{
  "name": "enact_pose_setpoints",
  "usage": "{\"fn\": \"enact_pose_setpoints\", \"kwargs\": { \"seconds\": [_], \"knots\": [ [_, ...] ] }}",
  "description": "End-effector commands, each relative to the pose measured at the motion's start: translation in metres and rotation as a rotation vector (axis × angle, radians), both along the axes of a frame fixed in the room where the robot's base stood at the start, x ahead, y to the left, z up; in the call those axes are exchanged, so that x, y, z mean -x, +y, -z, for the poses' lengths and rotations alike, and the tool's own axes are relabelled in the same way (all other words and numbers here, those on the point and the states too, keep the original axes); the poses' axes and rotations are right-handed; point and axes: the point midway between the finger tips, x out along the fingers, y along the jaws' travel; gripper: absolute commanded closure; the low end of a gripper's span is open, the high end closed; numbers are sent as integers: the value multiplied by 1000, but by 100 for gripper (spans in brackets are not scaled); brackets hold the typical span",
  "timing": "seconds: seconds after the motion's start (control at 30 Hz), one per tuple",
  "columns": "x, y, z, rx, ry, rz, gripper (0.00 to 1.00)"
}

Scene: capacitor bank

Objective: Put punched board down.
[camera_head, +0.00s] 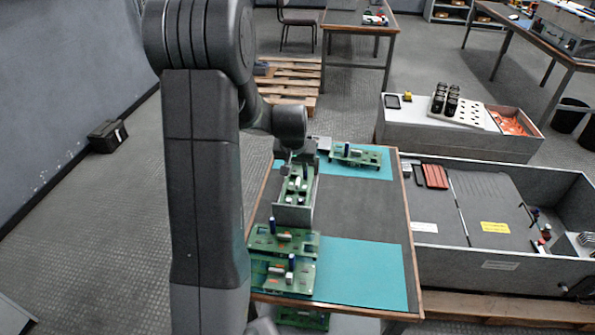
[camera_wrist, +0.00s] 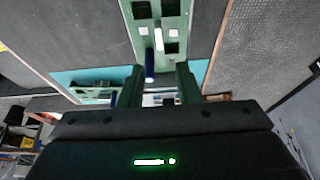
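The punched board (camera_head: 297,186) is green with small components and lies in a grey, low-walled holder (camera_head: 292,216) on the table. In the wrist view, a green board (camera_wrist: 177,14) with dark square openings, a white part and a blue capacitor (camera_wrist: 149,66) runs up from the fingertips. My gripper (camera_wrist: 160,72) shows there with two fingers apart, one near each long edge of that board. I see no clear contact between fingers and board. In the head view my arm hides most of the gripper, at the board's far end.
Two green boards (camera_head: 282,275) lie at the table's near left, by a teal mat (camera_head: 365,272) with bare room. Another board (camera_head: 355,156) is on the far teal mat (camera_head: 380,170). The middle of the table (camera_head: 365,210) is clear. A grey crate (camera_head: 440,255) stands at the right.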

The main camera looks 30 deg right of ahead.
Motion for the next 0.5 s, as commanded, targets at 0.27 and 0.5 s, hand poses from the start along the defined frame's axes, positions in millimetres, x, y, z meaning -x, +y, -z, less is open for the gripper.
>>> {"fn": "enact_pose_setpoints", "kwargs": {
  "seconds": [0.27, 0.5],
  "knots": [
    [13, 11, -42, 2, -1, -1, 70],
    [18, 15, -56, 0, 1, -1, 70]
  ]
}}
